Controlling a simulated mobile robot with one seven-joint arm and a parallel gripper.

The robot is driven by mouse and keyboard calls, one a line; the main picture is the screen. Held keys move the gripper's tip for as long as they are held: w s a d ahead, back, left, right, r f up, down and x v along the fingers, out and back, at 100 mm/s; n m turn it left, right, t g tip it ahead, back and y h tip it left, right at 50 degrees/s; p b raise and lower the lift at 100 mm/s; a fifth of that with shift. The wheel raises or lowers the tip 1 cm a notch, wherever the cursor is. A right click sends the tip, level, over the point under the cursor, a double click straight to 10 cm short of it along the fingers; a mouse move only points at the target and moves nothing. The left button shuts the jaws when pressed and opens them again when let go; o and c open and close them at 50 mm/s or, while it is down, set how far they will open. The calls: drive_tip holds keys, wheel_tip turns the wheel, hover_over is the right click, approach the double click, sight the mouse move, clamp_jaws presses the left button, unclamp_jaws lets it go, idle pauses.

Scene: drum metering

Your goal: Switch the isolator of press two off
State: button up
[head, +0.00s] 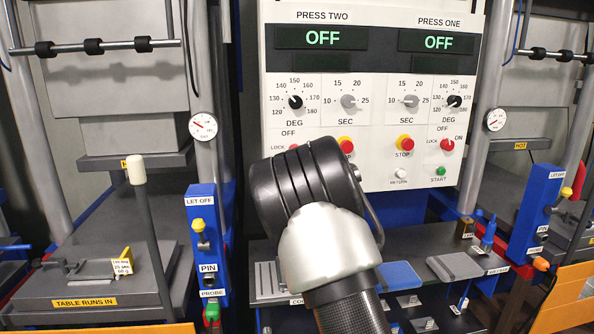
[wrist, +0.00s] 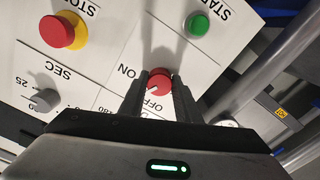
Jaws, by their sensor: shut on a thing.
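The red isolator knob of press two (wrist: 160,78) sits between my gripper's fingers (wrist: 158,84) in the wrist view, which shows the panel upside down. My gripper is shut on it, one dark finger on each side. Its small pale mark faces lower left, by the printed OFF and ON words; I cannot tell its exact setting. In the head view, a sliver of the knob (head: 293,147) shows above my wrist, under an OFF label. My fingers are hidden there. The PRESS TWO display (head: 322,37) reads OFF.
A red stop button on yellow (wrist: 62,31) and a green start button (wrist: 197,25) are close by. Press one's isolator (head: 447,145) and dials are at the panel's right. A shelf (head: 425,240) with blue and grey pads lies below. Blue posts flank it.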

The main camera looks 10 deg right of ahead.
drive_tip(key=shift+d+n+b, duration=0.1)
drive_tip(key=shift+n+b, duration=4.4)
drive_tip(key=shift+b, duration=0.05)
drive_tip(key=shift+r, duration=0.15)
drive_tip(key=o, duration=1)
drive_tip(key=shift+o, duration=0.2)
drive_tip(key=s, duration=1.7)
drive_tip(key=shift+s+b, duration=0.2)
drive_tip(key=shift+b, duration=0.1)
